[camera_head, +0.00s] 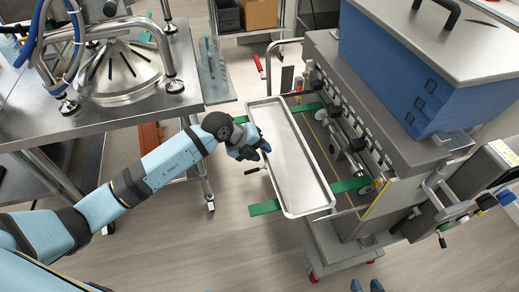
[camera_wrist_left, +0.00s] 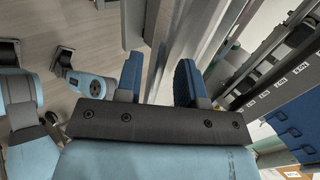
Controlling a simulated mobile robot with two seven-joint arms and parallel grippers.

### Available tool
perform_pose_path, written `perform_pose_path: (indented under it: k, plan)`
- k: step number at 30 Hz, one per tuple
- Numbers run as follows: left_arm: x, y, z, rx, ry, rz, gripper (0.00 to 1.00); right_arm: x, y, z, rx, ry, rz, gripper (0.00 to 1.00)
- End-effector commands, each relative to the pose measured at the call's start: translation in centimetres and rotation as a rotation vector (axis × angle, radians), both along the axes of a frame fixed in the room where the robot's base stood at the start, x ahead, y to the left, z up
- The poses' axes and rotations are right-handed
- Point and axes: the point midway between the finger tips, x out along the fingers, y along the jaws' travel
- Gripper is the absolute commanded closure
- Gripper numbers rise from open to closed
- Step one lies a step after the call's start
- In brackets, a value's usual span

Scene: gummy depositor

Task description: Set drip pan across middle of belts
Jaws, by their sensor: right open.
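The drip pan (camera_head: 292,160) is a long shallow metal tray. In the head view it lies lengthwise over the two green belts, the far belt (camera_head: 306,107) and the near belt (camera_head: 266,207). Whether it rests on them or hangs just above is unclear. My left gripper (camera_head: 262,151) is at the pan's left long side. In the left wrist view the pan's edge (camera_wrist_left: 164,55) runs between the fingers of my left gripper (camera_wrist_left: 158,82); I cannot tell whether they clamp it. My right gripper (camera_head: 367,286) shows only its fingertips at the bottom edge, apart and empty, away from the pan.
The depositor machine (camera_head: 385,125) with a blue hopper (camera_head: 390,75) stands right of the pan, its rollers and shaft close to the belts. A steel table (camera_head: 110,110) with a round metal lid (camera_head: 120,70) is at the left. Open floor lies in front.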

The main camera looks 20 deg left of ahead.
Motion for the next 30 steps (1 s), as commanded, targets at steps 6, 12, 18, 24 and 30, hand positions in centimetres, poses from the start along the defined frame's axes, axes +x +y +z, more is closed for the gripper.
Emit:
perform_pose_path:
  k: [6,12,18,24,30]
  plan:
    - [-0.3,0.5,0.6,0.001,-0.001,0.000,0.65,0.0,0.0,0.0,0.000,0.000,0.000,0.57]
    - [-1.6,2.5,3.4,0.002,-0.003,0.000,0.65,0.0,0.0,0.0,0.000,0.000,0.000,0.57]
    - [-3.1,4.7,6.7,0.002,-0.004,0.000,0.65,0.0,-0.1,0.0,0.000,-0.001,-0.001,0.57]
    - [-4.0,6.1,8.7,0.000,-0.002,0.000,0.65,0.0,-0.1,-0.1,-0.001,0.000,-0.001,0.57]
    - [-5.9,3.8,8.6,-0.148,0.010,-0.054,0.65,0.0,-0.1,-0.1,0.000,0.001,-0.001,0.57]
